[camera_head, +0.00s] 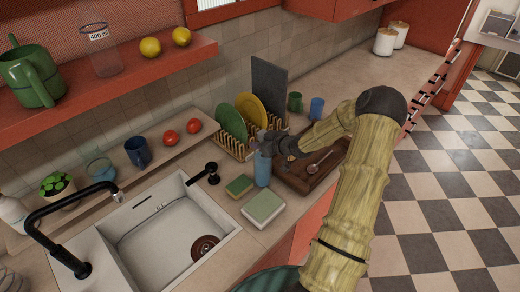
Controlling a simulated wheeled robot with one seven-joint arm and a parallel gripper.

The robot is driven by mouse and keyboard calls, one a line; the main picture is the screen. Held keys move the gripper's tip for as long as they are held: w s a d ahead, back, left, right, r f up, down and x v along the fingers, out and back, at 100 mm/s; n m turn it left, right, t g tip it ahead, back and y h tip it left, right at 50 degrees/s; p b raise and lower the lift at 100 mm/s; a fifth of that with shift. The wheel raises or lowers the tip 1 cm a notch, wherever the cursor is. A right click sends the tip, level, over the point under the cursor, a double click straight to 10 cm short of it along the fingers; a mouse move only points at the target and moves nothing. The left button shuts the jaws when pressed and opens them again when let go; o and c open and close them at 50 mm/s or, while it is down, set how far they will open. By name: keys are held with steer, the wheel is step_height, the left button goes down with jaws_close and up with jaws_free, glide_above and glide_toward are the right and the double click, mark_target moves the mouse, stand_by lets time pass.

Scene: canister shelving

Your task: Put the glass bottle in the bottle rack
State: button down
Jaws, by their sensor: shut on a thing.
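A blue, bottle-like glass vessel (263,170) is upright at the counter, just in front of the rack. My gripper (262,150) is at its top and shut on it. The fingertips are small and dark here, and I cannot tell whether its base touches the counter. A wooden slatted rack (236,152) stands just behind and left of it, against the wall. The rack holds a green plate (231,122), a yellow plate (251,109) and a dark grey board (268,88). My gripper and wrist hide the rack's right part. A clear container marked 400 ml (104,60) stands on the red shelf.
A white sink (150,240) with a black tap (66,205) is at left. A green sponge (239,186) and a green-topped box (263,208) lie in front of the vessel. A wooden tray (296,178) is at right, under my arm.

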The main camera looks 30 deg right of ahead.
step_height(320, 180, up, 10)
steer(key=shift+f+b, duration=0.25)
steer(key=shift+b, duration=0.15)
stand_by(0.6)
